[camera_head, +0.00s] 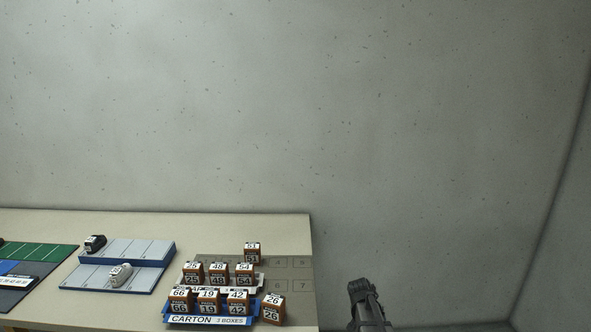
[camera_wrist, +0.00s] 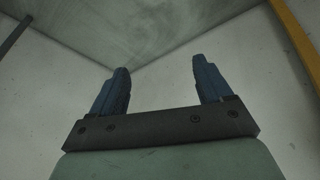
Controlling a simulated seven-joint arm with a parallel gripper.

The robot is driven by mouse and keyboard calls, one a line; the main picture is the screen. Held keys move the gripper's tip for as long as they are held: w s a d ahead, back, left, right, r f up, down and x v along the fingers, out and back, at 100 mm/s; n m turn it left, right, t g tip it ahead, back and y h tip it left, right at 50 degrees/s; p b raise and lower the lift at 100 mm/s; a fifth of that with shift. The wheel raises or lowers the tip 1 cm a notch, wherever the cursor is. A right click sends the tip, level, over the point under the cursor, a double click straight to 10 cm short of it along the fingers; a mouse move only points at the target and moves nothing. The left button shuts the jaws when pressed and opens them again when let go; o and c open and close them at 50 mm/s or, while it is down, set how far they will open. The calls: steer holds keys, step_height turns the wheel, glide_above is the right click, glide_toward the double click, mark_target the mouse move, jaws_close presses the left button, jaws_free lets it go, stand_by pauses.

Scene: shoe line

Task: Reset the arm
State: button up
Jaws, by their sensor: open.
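My gripper (camera_wrist: 162,82) shows in the wrist view with its two dark fingers spread apart and nothing between them. The fingertips cannot be made out there.
Brown numbered boxes stand in rows at the table's right end, some on a blue tray labelled CARTON (camera_head: 207,320). A blue-edged rack (camera_head: 140,250) holds a black shoe (camera_head: 95,243) and a white shoe (camera_head: 120,275). A green mat (camera_head: 40,253) lies left. Space right of the table is clear.

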steer(key=s+a+f+n+g, duration=0.2)
steer(key=s+f, duration=0.9)
steer(key=s, duration=0.1)
steer(key=s+a+f+n+g+y, duration=0.1)
steer(key=s+f, duration=0.3)
steer(key=s, duration=0.9)
steer(key=s+a+f+n+g+y, duration=0.1)
steer(key=s+a+f+g, duration=0.2)
steer(key=s, duration=1)
steer(key=s+a+f+n+g+y, duration=0.1)
steer(key=s+f, duration=0.6)
steer(key=s, duration=0.7)
steer(key=shift+a+n+g+y, duration=0.4)
steer(key=shift+a+n+g, duration=0.1)
steer(key=shift+a+g, duration=0.6)
steer(key=shift+d+f, duration=0.1)
